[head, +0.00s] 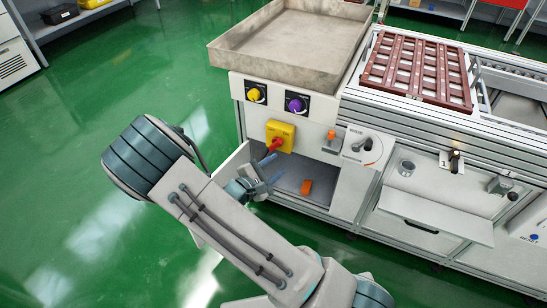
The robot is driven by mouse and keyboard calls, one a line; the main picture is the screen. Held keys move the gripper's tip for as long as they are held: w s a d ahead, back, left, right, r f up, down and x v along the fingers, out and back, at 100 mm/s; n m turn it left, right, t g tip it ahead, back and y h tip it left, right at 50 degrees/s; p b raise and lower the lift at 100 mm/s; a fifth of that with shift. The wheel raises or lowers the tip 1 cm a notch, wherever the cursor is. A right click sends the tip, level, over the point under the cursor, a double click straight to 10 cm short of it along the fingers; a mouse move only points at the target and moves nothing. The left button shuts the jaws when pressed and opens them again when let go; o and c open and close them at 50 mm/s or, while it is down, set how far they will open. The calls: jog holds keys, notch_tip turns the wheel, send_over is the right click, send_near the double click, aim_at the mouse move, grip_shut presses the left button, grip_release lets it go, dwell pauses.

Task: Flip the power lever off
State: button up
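A red lever (276,145) sits on a yellow switch box (287,130) on the front of the grey machine cabinet. The lever slants down to the left, and its lower end is close to my gripper in the picture. My gripper (273,170), with blue fingers, is just below the lever, in front of the open cabinet bay. The fingers are apart and nothing shows between them. I cannot tell from this one view whether a finger touches the lever. My arm hides part of the cabinet's lower left.
A yellow knob (254,95) and a purple knob (296,104) sit above the box. To its right are an orange piece (331,136) and a dial plate (368,146). An orange block (306,187) lies in the bay. Green floor (90,110) is clear at left.

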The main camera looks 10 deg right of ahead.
aim_at(275, 147)
jog(key=w+a+f+n+t+y+b, duration=0.2)
jog(key=w+a+f+n+t+y, duration=0.1)
jog(key=a+f+n+t, duration=0.3)
jog(key=shift+m+g, duration=0.5)
jog(key=shift+g, duration=0.2)
jog(key=b+x, duration=0.1)
jog(key=x, duration=0.8)
jog(key=b+x, duration=0.1)
jog(key=x, duration=0.4)
jog(key=shift+s+d+f+b, duration=0.1)
jog(key=shift+s+d+b, duration=0.25)
jog(key=shift+d, duration=0.05)
jog(key=shift+c, duration=0.4)
grip_shut()
